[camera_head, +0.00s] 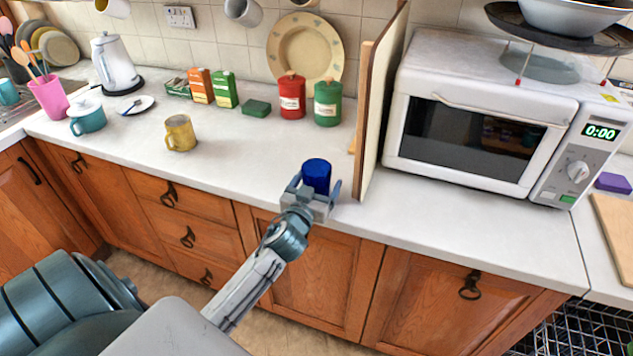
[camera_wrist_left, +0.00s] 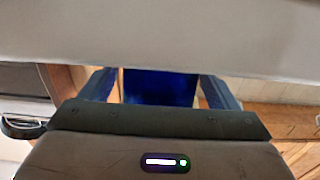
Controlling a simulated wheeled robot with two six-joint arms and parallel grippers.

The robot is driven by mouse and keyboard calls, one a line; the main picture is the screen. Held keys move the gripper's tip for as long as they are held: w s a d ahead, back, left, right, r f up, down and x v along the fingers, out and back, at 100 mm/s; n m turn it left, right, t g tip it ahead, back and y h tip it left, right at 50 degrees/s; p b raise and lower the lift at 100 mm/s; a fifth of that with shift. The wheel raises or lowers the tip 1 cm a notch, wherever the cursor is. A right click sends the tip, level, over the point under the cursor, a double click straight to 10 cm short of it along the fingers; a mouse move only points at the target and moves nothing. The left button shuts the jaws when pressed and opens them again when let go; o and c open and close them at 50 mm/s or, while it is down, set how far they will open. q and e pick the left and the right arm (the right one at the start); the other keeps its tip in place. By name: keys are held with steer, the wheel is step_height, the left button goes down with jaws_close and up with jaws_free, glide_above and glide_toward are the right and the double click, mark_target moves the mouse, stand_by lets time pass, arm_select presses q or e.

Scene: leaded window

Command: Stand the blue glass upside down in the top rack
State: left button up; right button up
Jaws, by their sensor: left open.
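The blue glass (camera_head: 316,176) stands on the white counter near its front edge, just left of the upright board. My left gripper (camera_head: 319,190) is at the glass, with its fingers open on either side of it. The left wrist view shows the blue glass (camera_wrist_left: 160,87) between the two spread blue fingers; its top and base are hidden there. A wire rack (camera_head: 580,330) shows partly at the lower right, below the counter; whether it is the top rack I cannot tell. My right gripper is out of view.
The upright board (camera_head: 380,100) stands close to the right of the glass, with a white microwave (camera_head: 490,120) beyond it. A yellow mug (camera_head: 180,134), a red canister (camera_head: 291,97) and a green canister (camera_head: 328,103) stand further back.

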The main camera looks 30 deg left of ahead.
arm_select(q)
steer(key=shift+x, duration=0.75)
steer(key=c, duration=1.3)
